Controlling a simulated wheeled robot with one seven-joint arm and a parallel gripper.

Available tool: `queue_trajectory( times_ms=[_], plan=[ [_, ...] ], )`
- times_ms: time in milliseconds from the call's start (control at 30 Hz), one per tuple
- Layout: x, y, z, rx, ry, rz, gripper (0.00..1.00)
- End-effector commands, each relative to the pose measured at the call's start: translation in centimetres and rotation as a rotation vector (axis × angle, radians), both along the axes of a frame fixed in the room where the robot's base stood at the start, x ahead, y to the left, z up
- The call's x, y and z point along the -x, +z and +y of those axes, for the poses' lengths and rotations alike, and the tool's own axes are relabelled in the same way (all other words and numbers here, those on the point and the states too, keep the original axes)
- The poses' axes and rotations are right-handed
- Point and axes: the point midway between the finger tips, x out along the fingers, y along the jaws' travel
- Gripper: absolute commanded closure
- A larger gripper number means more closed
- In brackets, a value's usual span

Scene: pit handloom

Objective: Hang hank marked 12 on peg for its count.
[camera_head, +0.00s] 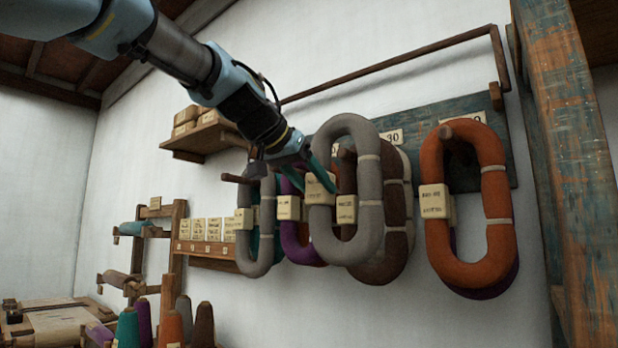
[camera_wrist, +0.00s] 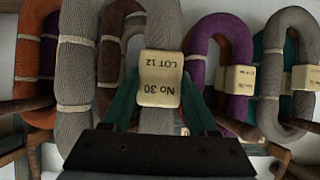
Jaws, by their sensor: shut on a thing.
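A grey hank (camera_head: 371,205) with pale ties is held by my gripper (camera_head: 318,172) at its paper tag (camera_head: 320,188). In the wrist view the tag (camera_wrist: 160,78), upside down, reads "No 30" and "LOT 12", and sits between the two green fingers. The grey hank also shows there (camera_wrist: 76,75). It hangs upright in front of brown hanks (camera_head: 394,240) under a board label (camera_head: 391,138) reading "30". I cannot tell whether a peg passes through its loop.
An orange hank (camera_head: 498,200) hangs on a peg (camera_head: 445,132) to the right. Purple (camera_head: 292,238) and another grey hank (camera_head: 246,252) hang to the left. A wooden post (camera_head: 570,160) stands at the right. Cones (camera_head: 128,328) of yarn are below left.

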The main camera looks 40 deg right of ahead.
Motion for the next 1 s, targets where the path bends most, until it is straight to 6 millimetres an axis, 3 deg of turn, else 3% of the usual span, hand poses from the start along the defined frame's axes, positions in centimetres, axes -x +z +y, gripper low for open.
queue_trajectory(
  times_ms=[833, 1000],
  plan=[
    [-1.2, 0.1, -4.7, 0.000, -0.001, 0.000, 1.00],
    [-1.4, -1.2, -5.2, 0.001, 0.000, -0.001, 1.00]
  ],
)
